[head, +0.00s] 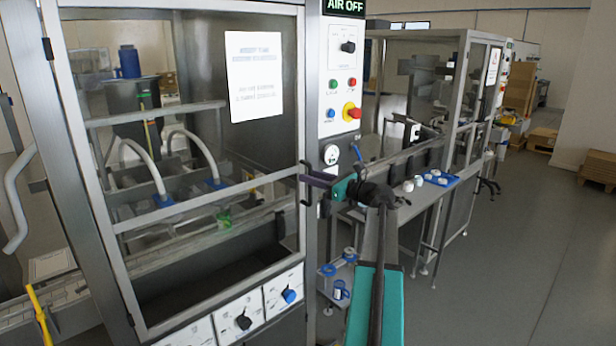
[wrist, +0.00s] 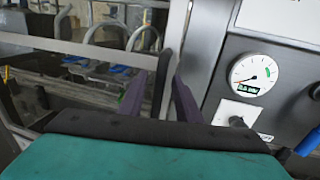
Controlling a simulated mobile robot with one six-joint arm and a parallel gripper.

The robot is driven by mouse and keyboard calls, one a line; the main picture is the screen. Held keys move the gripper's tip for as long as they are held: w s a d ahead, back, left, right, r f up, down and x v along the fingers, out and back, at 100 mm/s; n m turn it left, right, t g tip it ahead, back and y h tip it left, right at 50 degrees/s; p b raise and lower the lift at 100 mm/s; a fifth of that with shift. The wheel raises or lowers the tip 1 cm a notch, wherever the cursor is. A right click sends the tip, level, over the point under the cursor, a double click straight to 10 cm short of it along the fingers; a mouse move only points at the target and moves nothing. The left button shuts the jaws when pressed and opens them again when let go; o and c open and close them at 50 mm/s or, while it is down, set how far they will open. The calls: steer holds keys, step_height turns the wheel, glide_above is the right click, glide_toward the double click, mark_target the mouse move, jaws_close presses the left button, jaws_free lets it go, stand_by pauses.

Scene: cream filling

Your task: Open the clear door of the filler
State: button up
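The filler's clear door (head: 270,145) is a large see-through panel in a grey metal frame at the left of the head view. It appears shut, with its right edge against the control post. A dark handle (head: 304,172) sits on that right edge. My gripper (head: 307,187) is at the handle, coming in from the right. In the wrist view, my gripper (wrist: 162,82) has its two purple fingers apart, with the grey door frame (wrist: 174,45) showing beyond the gap.
Open floor (head: 530,270) lies at right.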

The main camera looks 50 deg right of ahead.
steer(key=shift+w, duration=0.45)
jaws_close()
steer(key=shift+s+a+f, duration=0.1)
steer(key=shift+a, duration=0.25)
